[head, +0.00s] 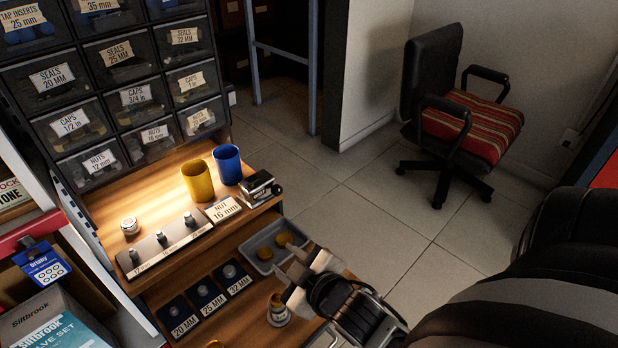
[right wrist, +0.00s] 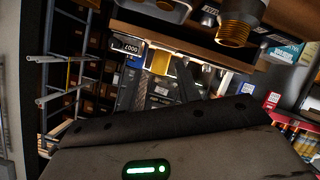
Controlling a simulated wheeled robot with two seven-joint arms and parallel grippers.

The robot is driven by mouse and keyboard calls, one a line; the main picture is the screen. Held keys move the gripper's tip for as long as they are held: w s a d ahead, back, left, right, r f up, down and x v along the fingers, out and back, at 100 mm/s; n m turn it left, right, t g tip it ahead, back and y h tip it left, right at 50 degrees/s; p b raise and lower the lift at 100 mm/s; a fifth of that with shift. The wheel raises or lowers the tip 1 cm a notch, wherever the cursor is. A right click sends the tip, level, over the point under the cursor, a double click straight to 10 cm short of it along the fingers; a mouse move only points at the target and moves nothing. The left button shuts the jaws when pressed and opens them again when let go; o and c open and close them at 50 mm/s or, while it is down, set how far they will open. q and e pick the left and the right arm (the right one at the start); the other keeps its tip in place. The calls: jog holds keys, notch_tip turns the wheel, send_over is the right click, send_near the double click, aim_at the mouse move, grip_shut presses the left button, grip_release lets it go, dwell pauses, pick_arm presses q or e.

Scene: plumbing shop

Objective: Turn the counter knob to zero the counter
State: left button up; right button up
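The counter (head: 258,187) is a small silver and black box with a black knob (head: 277,189) on its right side. It stands on the right end of the wooden shelf, beside the blue cup (head: 227,165). In the right wrist view, which is upside down, the counter (right wrist: 131,48) shows a white strip of digits too small to read surely. My right gripper (head: 286,283) is below and in front of the counter, apart from it, over the lower shelf. Its pale fingers look spread and empty. My left gripper is out of view.
A yellow cup (head: 198,181) stands left of the blue cup. A NUT 16 mm card (head: 223,209) and a metal strip with nuts (head: 170,243) lie in front. Below are a grey tray (head: 262,266) and a brass fitting (head: 278,310). Open floor lies right of the shelf.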

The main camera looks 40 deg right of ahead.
aim_at(279, 192)
jog(key=w+d+n+t+h+b, duration=0.2)
jog(key=w+d+n+h, duration=0.15)
jog(key=d, duration=0.35)
jog(key=shift+m, duration=0.25)
jog(key=b+x, duration=0.2)
jog(key=x, duration=1.2)
jog(key=shift+w+d, duration=0.1)
jog(key=shift+w+d+f, duration=0.15)
jog(key=shift+w, duration=0.5)
jog(key=shift+c, duration=0.2)
jog(key=c, duration=0.7)
jog(key=shift+o, duration=0.3)
